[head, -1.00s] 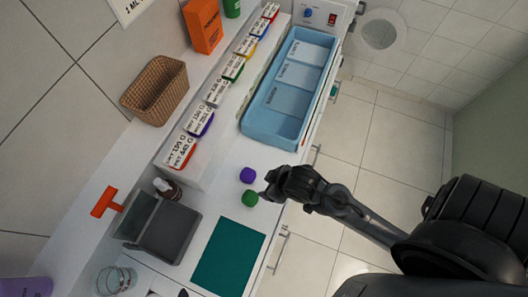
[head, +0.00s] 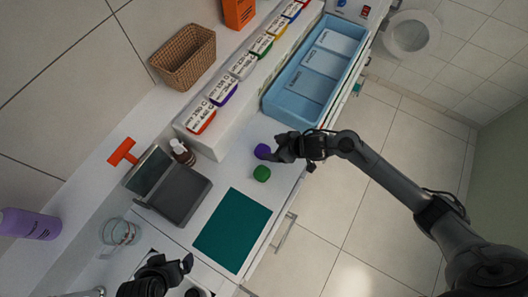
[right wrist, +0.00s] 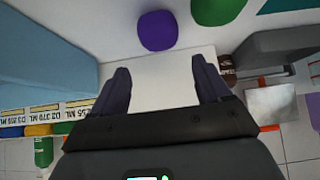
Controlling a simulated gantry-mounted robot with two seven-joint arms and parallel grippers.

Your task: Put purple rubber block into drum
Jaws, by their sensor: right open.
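The purple rubber block (head: 262,151) is a small rounded piece on the white counter. It also shows in the right wrist view (right wrist: 157,31), just beyond my fingertips and roughly centred between them. My right gripper (head: 279,148) is open and empty, close to the block's right side; the fingers (right wrist: 160,75) are not around it. A white round open vessel (head: 412,35) at the upper right, beyond the counter, may be the drum; I cannot tell for sure. My left gripper (head: 172,272) shows at the bottom left, its jaw state unclear.
A green block (head: 262,173) lies beside the purple one. A teal mat (head: 232,230) and a grey device (head: 173,193) are nearby. A blue divided tray (head: 270,106) stands further up the counter, beside a row of labelled boxes. A glass beaker (head: 119,232) is at lower left.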

